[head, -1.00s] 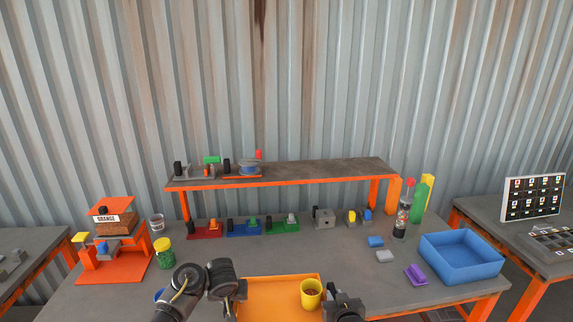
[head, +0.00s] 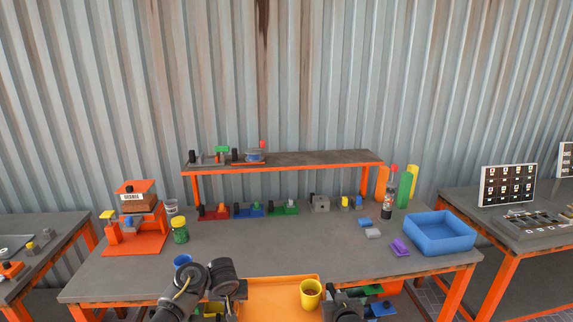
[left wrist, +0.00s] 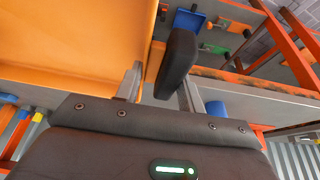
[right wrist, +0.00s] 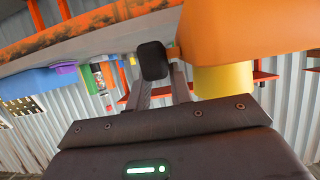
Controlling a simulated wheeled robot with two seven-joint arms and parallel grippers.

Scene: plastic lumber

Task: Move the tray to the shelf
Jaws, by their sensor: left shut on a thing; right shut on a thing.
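The orange tray (head: 262,290) is at the bottom middle of the head view, in front of the table, between my two grippers. It carries a yellow cup (head: 310,287) with dark contents near its right side. My left gripper (head: 240,290) is shut at the tray's left side; in the left wrist view a black rounded piece sits at the fingers beside the tray (left wrist: 75,40). My right gripper (head: 334,293) is shut at the right side, with a similar black piece beside the tray (right wrist: 240,30). The shelf (head: 320,159) stands on the table at the back, its right half bare.
The shelf's left half holds several small parts and a blue spool (head: 254,155). On the table (head: 290,235) are an orange press (head: 135,240), a green jar (head: 180,232), a blue cup (head: 182,261), bottles (head: 389,195) and a blue bin (head: 440,232). The table's middle is clear.

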